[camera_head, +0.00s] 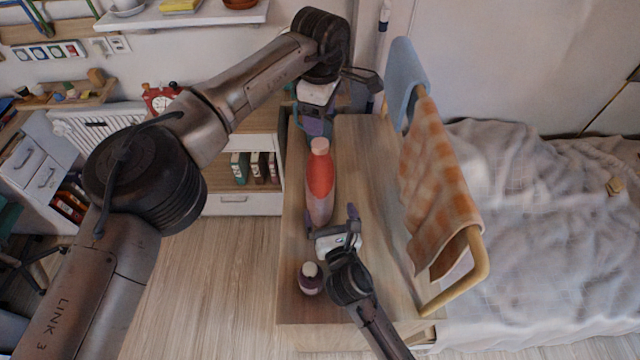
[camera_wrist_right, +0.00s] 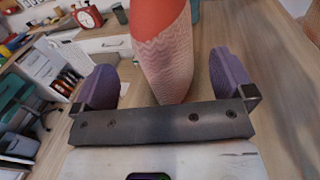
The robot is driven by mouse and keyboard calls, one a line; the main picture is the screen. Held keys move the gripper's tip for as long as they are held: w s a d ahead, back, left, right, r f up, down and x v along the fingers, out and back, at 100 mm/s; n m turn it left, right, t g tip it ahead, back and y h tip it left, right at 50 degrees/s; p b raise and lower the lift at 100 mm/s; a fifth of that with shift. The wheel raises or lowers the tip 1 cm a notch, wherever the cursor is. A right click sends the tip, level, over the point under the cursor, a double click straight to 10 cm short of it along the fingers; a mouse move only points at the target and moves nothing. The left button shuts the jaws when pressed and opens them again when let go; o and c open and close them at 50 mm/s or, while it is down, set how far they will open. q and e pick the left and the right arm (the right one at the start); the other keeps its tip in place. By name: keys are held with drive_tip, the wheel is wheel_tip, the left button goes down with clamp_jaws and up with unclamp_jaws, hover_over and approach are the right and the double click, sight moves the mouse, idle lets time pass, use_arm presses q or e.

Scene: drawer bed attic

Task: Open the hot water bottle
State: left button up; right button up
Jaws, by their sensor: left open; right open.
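The hot water bottle (camera_head: 319,183) stands on the wooden cabinet top. It has a red upper body, a pale pink patterned lower part and a pink cap on its top. My left gripper (camera_head: 314,122) is open and empty just beyond the cap. My right gripper (camera_head: 333,220) is open at the near side of the bottle's lower part. In the right wrist view the bottle (camera_wrist_right: 163,60) shows between the two purple fingers (camera_wrist_right: 162,82), with a gap on each side. The bottle's far side is hidden.
A small dark bottle with a pale cap (camera_head: 310,278) stands near the cabinet top's (camera_head: 365,155) front left. A wooden rail (camera_head: 470,275) with an orange checked cloth (camera_head: 435,180) and a blue cloth (camera_head: 405,80) borders the right side. A bed (camera_head: 550,230) lies beyond.

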sight(323, 190)
drive_tip(key=shift+w+n, duration=0.3)
drive_tip(key=shift+x, duration=3.5)
